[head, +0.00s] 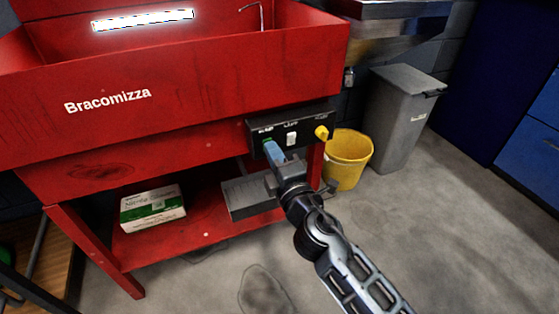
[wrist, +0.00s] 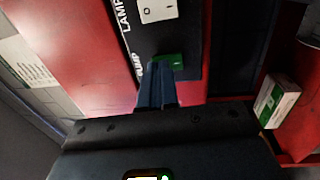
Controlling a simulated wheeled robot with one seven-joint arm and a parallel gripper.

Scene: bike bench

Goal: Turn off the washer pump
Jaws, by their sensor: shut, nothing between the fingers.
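The red parts washer (head: 210,132) has a black control box (head: 308,122) on its front right. The box carries a green switch (head: 266,141) at the pump label, a white switch at the lamp label (head: 292,139), and a yellow knob (head: 321,132). My gripper (head: 270,148) is shut and empty, its blue-grey fingertips at the green pump switch. In the wrist view the fingertips (wrist: 160,67) overlap the green switch (wrist: 178,60) and partly hide it. I cannot tell whether they touch it or which way it is set. The white lamp switch (wrist: 157,10) is just beyond.
A lit tube (head: 143,20) shows in the washer basin. A glove box (head: 152,206) sits on the lower shelf, with a grey tray (head: 245,196) near my gripper. A yellow bucket (head: 347,160) and grey bin (head: 400,112) stand to the right. Floor in front is mostly clear.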

